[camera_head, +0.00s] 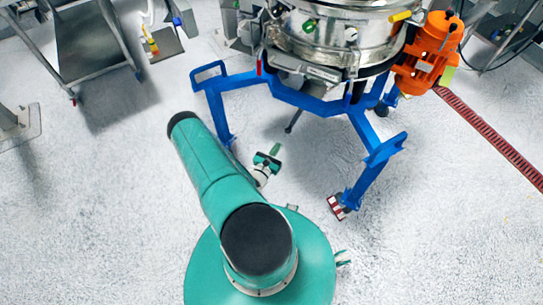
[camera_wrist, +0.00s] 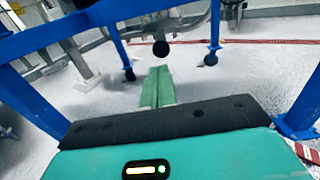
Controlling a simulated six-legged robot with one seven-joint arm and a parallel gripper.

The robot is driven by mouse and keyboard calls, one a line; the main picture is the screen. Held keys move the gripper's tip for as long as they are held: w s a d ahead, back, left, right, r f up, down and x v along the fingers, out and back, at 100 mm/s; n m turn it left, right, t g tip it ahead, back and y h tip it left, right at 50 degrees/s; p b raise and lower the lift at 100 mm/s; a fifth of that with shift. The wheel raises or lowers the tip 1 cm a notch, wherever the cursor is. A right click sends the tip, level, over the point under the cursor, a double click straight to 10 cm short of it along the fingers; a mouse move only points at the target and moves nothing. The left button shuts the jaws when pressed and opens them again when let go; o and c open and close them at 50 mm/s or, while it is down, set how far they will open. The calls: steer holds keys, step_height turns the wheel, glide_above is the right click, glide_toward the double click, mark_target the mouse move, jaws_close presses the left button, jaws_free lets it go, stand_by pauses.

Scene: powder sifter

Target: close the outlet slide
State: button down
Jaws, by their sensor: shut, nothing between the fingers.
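The powder sifter (camera_head: 335,50) is a round shiny metal vessel on a blue frame. Below it a dark rod with a small end (camera_head: 292,125) sticks out toward me in the head view. In the wrist view a black ball knob (camera_wrist: 161,48) on a metal rod hangs just beyond my fingertips; it looks like the handle of the outlet slide. The slide plate itself is hidden. My gripper (camera_head: 275,151) is in front of the sifter, left of the rod's end in the head view. Its green fingers (camera_wrist: 158,88) are shut and empty, apart from the knob.
The blue frame (camera_head: 310,103) has legs on both sides of my gripper; its bar (camera_wrist: 85,22) crosses the wrist view top left. An orange motor (camera_head: 428,55) is at the sifter's right. A metal cart (camera_head: 88,42) stands far left.

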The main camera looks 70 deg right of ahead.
mark_target(287, 132)
steer(key=d, duration=0.4)
steer(key=s+d, duration=0.1)
steer(key=d, duration=0.1)
steer(key=shift+d, duration=0.3)
steer(key=shift+d, duration=0.15)
